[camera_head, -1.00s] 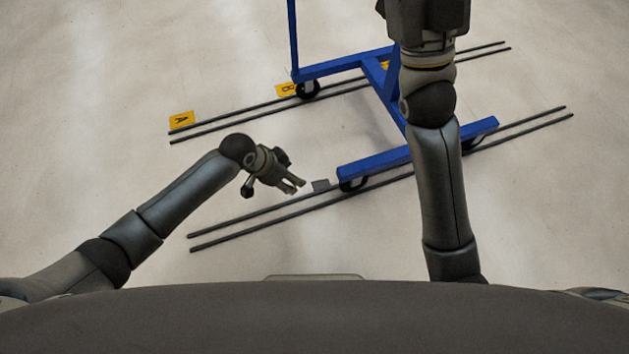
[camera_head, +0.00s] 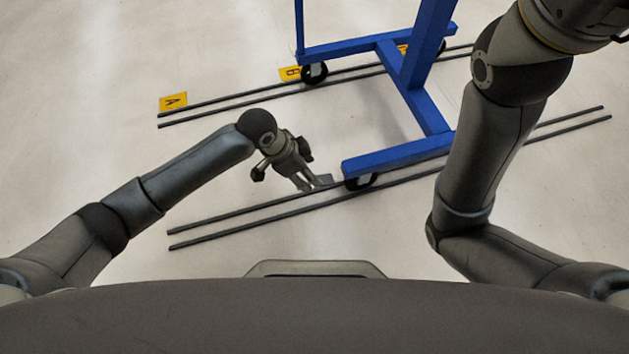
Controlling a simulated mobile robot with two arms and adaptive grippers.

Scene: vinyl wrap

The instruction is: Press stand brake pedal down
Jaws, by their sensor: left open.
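The blue stand (camera_head: 398,157) stands on black wheels, with its near beam ending close to my left gripper. The grey brake pedal (camera_head: 325,179) sticks out at the left end of this beam, by the near wheel (camera_head: 360,181). My left gripper (camera_head: 314,186) is open, pointing down and right, with its fingertips at the pedal and partly overlapping it. I cannot tell whether they touch it. My right arm rises at the right, and its gripper is outside the picture.
Two pairs of dark floor rails run under the stand's wheels, the near pair (camera_head: 230,225) and the far pair (camera_head: 220,103). Yellow floor markers A (camera_head: 173,102) and B (camera_head: 290,73) lie by the far rails. The pale floor at the left is clear.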

